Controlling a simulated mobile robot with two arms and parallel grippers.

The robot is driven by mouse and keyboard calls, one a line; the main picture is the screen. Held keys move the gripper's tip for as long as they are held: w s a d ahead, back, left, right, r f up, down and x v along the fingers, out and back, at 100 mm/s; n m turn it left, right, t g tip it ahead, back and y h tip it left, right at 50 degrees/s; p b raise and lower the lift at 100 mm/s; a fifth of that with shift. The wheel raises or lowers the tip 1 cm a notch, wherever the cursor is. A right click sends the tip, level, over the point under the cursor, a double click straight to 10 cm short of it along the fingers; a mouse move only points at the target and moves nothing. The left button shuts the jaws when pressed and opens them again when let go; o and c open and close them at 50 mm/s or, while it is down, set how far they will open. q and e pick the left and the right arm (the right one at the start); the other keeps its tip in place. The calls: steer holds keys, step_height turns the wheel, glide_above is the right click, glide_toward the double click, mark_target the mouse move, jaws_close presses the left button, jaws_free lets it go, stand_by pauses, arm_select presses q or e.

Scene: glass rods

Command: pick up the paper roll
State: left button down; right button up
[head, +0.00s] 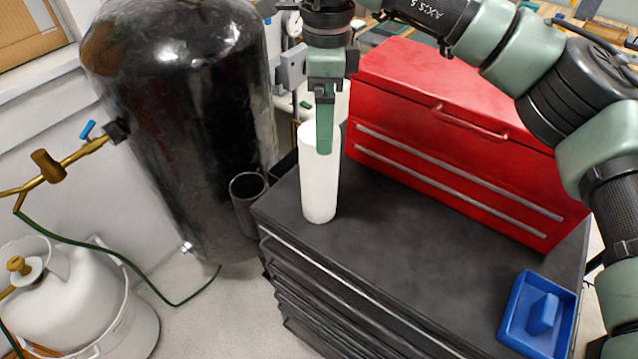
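The paper roll (319,190) is a white upright cylinder on the dark top of a tool cabinet, near its left corner. My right gripper (324,143), on the arm that comes in from the right, points down at the roll's upper end. One green finger shows in front of the roll and overlaps its top. The other finger is hidden, so I cannot tell whether the gripper is closed on the roll. My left gripper is not in view.
A red toolbox (450,150) stands behind and right of the roll. A blue tray (538,315) lies at the cabinet's right end. A large black tank (175,110) stands left of the cabinet, with a dark cup (247,205) beside it. The cabinet top's middle is clear.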

mark_target(319, 176)
step_height(319, 176, down, 3)
steer(key=shift+s+p, duration=0.15)
steer(key=shift+p, duration=0.2)
steer(key=f, duration=0.2)
steer(key=f+p, duration=0.2)
steer(key=f, duration=0.1)
steer(key=shift+a+f, duration=0.3)
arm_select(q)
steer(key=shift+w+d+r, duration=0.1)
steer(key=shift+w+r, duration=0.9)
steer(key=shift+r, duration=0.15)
arm_select(e)
jaws_close()
